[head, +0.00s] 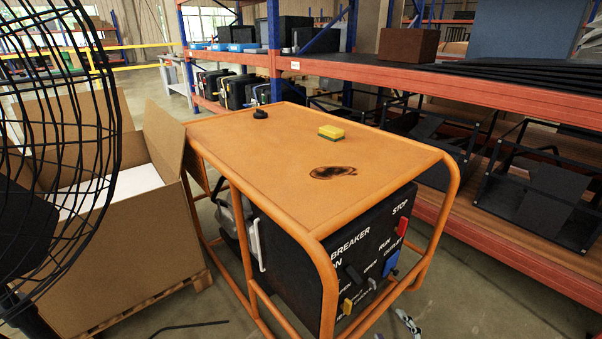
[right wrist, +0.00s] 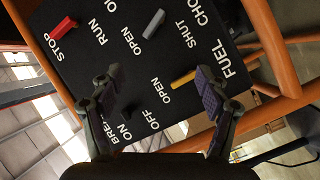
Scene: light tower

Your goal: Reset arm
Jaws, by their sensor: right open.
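An orange-framed generator (head: 285,140) stands in the middle of the head view. Its black control panel (head: 330,262) faces right and carries a red switch (head: 402,226) by STOP, a blue part (head: 391,262) and a yellow lever (head: 347,306). The right wrist view shows the red switch (right wrist: 64,27), a grey lever (right wrist: 155,22) and the yellow lever (right wrist: 184,78). My right gripper (right wrist: 158,72) is open in front of this panel, with nothing visible held. In the head view only a bit of it (head: 407,322) shows low, right of the panel. My left gripper is not visible.
A yellow sponge (head: 331,131), a dark stain and a small black knob (head: 260,113) are on the generator's top. A black wire fan cage (head: 60,130) and an open cardboard box (head: 100,245) stand left. Orange-beamed shelves (head: 440,85) run behind and right. Floor is clear at lower right.

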